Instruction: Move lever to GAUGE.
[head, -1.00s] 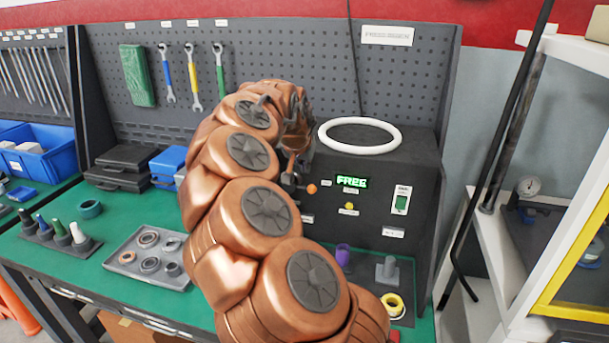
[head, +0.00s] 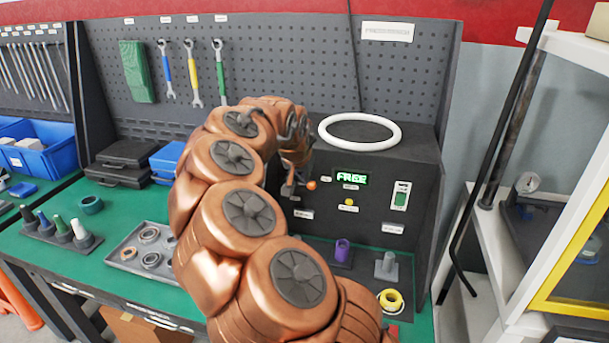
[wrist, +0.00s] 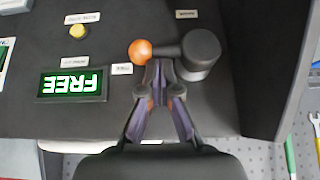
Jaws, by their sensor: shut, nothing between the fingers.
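The lever is a dark arm with an orange ball knob (head: 311,185) on the front of the dark test box (head: 408,168). In the wrist view the orange knob (wrist: 140,51) is at the end of a short arm from a round dark pivot (wrist: 201,52). My gripper (wrist: 158,66) is shut and empty, its tips right beside the knob and the lever arm. I cannot tell whether they touch. In the head view my gripper (head: 289,189) is partly hidden by my arm. The display (head: 352,179) reads FREE. Small labels around the lever are too blurred to read.
A white ring (head: 360,131) lies on the box top. A yellow button (head: 349,202) and a green switch (head: 401,196) are on its front. A purple part (head: 342,250), a grey post (head: 387,265) and yellow rings (head: 390,299) stand before it. A tray of rings (head: 140,248) lies left.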

